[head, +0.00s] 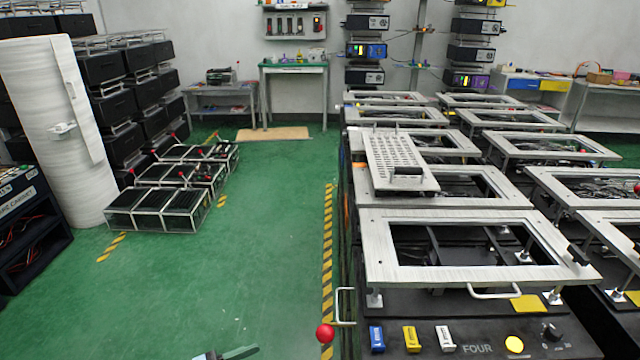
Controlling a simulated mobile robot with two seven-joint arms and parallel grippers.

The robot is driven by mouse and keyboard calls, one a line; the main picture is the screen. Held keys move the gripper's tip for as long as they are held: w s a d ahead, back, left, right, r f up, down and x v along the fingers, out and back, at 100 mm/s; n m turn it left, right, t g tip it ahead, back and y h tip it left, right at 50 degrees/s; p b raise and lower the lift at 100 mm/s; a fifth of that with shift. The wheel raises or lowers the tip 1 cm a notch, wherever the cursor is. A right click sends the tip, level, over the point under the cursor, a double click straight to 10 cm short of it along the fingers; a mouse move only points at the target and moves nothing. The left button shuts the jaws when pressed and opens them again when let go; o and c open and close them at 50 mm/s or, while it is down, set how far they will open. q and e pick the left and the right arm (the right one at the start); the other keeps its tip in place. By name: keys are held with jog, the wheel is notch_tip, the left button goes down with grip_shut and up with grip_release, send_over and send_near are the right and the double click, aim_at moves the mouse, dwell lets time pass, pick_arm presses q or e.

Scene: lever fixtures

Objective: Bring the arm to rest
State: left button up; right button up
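A lever with a red ball knob (325,333) sticks out low at the left side of the nearest fixture (400,275), which is labelled FOUR. A bent pale metal bar (345,307) stands just above the knob at the fixture's corner. My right gripper is not in view.
Blue, yellow and white switches (410,339) and a yellow button (514,344) sit on the fixture's front panel. A perforated plate (400,160) lies on the frame behind. Black crates (155,209) stand at left. The green floor (240,270) between is clear.

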pick_arm(q)
jog(key=s+a+f+n+y+p, duration=0.1)
jog(key=s+y, duration=0.4)
jog(key=s, duration=0.5)
jog(key=s+a+f+n+y+p, duration=0.1)
jog(key=s+a+f+n+y, duration=0.2)
jog(key=s, duration=0.6)
jog(key=s+a+f+n+y+p, duration=0.1)
jog(key=s+f+n+y, duration=0.4)
jog(key=s, duration=0.5)
jog(key=shift+s+a+f+n+t+y, duration=0.35)
jog(key=shift+a+f+t+y, duration=0.1)
jog(key=shift+a+y, duration=0.35)
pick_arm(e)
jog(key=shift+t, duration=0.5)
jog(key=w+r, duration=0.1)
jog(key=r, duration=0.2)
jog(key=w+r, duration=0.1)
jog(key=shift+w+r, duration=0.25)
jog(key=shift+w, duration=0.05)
pick_arm(q)
jog(key=shift+d, duration=0.1)
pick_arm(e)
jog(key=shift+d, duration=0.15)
pick_arm(q)
jog(key=shift+w+d, duration=0.1)
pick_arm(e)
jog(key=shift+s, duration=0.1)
